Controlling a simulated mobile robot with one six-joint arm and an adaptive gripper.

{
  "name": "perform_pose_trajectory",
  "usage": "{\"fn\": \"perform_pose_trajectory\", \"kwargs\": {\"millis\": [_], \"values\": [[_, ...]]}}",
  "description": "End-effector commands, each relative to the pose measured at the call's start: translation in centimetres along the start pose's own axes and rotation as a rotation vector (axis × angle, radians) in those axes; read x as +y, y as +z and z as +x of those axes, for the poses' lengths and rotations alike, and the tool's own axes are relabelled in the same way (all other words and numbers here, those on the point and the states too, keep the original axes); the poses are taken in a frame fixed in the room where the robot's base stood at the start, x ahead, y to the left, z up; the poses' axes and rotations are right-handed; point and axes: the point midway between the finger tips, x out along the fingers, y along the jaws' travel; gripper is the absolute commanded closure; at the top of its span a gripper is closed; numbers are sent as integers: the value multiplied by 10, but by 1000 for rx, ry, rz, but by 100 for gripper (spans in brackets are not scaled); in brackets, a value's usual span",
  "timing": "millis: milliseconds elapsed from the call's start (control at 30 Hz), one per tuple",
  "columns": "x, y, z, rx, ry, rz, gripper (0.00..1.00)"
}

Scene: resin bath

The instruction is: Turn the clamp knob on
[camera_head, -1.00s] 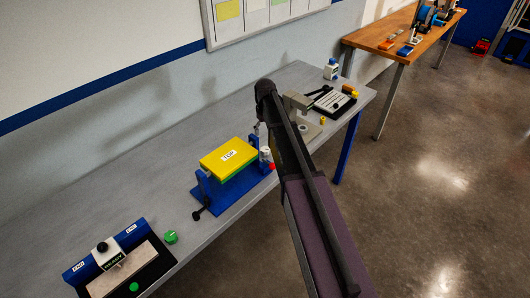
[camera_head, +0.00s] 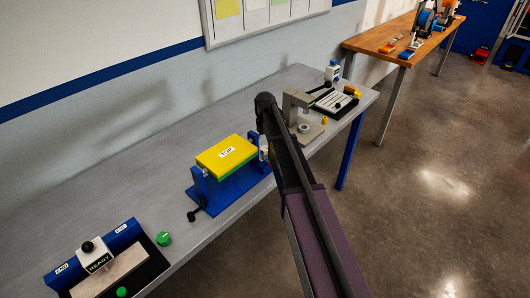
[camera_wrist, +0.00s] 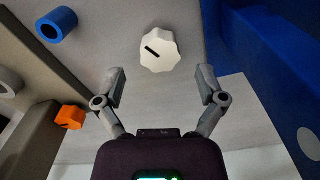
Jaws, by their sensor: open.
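A white scalloped knob (camera_wrist: 159,50) with a black pointer line shows in the wrist view, just beyond my gripper (camera_wrist: 161,80). The line lies at a slant. My gripper's two fingers are spread wide with nothing between them, and the knob appears apart from them. In the head view, the blue fixture (camera_head: 232,190) stands on the grey bench and bears a yellow-topped block (camera_head: 212,164) labelled TOP. My arm hides most of the fixture's right side, and my fingers are not visible there.
An orange knob (camera_wrist: 70,117) and a blue cylinder (camera_wrist: 56,25) are at left in the wrist view; a blue wall (camera_wrist: 265,70) is close at right. On the bench are a READY station (camera_head: 98,258), a green knob (camera_head: 164,239) and a grey press (camera_head: 296,105).

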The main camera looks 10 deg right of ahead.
Motion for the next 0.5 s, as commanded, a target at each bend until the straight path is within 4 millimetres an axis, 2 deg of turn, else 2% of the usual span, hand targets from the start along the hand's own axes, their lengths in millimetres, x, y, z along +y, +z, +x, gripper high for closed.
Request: {"fn": "perform_pose_trajectory", "kwargs": {"millis": [33,200,500], "values": [[0,0,8,0,0,0,11],[0,0,20,0,0,0,11],[0,0,29,0,0,0,11]]}}
